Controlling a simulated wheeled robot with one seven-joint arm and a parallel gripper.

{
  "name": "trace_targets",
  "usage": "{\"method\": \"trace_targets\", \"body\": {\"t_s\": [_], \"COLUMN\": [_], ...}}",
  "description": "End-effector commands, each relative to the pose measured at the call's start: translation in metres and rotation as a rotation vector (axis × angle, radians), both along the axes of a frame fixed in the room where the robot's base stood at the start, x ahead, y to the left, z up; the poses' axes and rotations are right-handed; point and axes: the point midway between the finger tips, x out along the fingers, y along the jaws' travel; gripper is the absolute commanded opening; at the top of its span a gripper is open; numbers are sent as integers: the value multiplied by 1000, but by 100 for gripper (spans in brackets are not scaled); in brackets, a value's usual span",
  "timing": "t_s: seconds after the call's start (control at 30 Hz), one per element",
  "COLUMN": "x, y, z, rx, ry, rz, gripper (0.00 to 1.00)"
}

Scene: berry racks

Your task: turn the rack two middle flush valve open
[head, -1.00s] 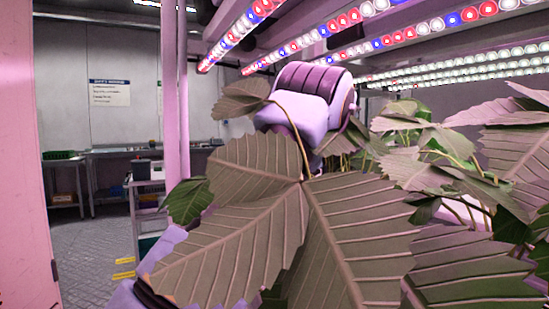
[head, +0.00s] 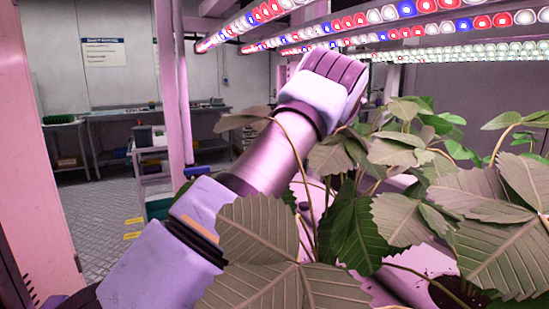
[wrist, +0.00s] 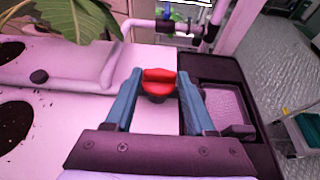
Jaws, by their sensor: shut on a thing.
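In the wrist view, a red valve handle (wrist: 158,77) sits at the end of the pale rack channel. My gripper (wrist: 158,84) has its two blue fingers on either side of the handle and is shut on it. Whether this is the middle valve of rack two cannot be told from this view. The handle looks crosswise between the fingers; the valve body below it is mostly hidden. In the head view my arm reaches forward among the leaves, and neither gripper nor valve shows.
Broad strawberry leaves (head: 255,240) fill the front of the head view. White pipes (wrist: 160,25) run behind the valve. A dark tray (wrist: 220,100) lies right of my fingers. A cart (head: 152,175) stands left, with open floor (head: 105,215) beside it.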

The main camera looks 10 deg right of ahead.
Motion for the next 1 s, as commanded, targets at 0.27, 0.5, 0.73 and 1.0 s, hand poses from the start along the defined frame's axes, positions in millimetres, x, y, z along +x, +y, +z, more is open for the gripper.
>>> {"method": "trace_targets", "body": {"t_s": [0.27,0.5,0.73,1.0], "x": [0,0,0,-2], "y": [1,0,0,-1], "z": [0,0,-1,-7], "rx": [1,1,0,-3], "ry": [-1,-1,-1,-1], "rz": [2,0,-4,-64], "gripper": [66,85,85,85]}}
